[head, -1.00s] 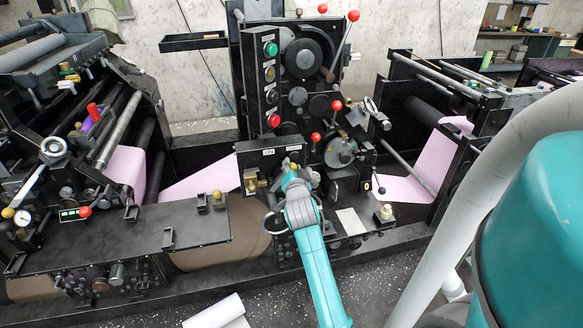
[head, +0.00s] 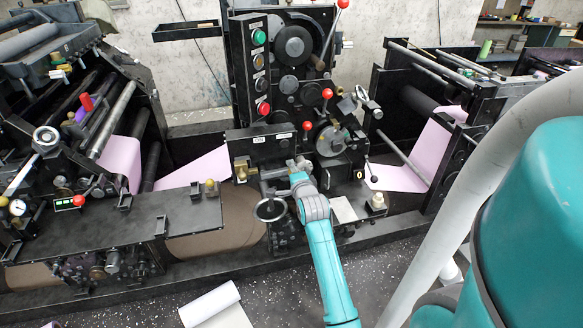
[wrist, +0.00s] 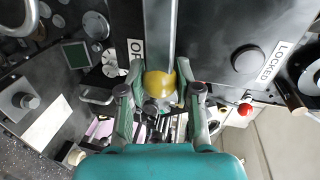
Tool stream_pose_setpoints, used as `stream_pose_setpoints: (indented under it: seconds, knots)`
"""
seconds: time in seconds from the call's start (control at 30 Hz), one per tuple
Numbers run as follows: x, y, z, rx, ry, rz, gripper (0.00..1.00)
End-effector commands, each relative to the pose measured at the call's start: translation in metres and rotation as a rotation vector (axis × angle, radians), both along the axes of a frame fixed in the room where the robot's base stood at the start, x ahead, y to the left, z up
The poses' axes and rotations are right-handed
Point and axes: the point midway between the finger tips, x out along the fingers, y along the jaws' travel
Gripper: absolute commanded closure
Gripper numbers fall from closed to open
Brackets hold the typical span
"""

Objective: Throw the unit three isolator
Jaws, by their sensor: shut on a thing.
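The isolator lever shows in the wrist view as a flat grey bar (wrist: 160,30) with a yellow, brass-like knob (wrist: 159,84) at its near end. My gripper (wrist: 159,98) is shut on this knob, with one finger on each side. A label beginning with O (wrist: 136,50) is left of the bar, and a LOCKED label (wrist: 272,62) is farther right on the dark panel. In the head view my gripper (head: 298,170) is at the front of the black box (head: 268,146) in the middle of the machine. The lever is mostly hidden there by my gripper.
A handwheel (head: 270,209) is close to the left of my wrist. A brass fitting (head: 241,171) is farther left on the box. Red-knobbed levers (head: 327,94) and a small black-knobbed lever (head: 375,179) stand to the right. A paper roll (head: 212,303) lies on the floor.

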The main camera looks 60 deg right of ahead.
Motion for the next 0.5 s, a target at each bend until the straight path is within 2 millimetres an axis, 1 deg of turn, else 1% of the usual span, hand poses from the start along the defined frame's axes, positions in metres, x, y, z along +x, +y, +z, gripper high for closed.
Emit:
stream_pose_setpoints:
  seconds: [0.2,0.5]
  knots:
    - [-0.0005,-0.0002,-0.006,0.035,-0.039,0.0,1.0]
    - [-0.0002,0.0,-0.0074,0.044,-0.049,0.0,1.0]
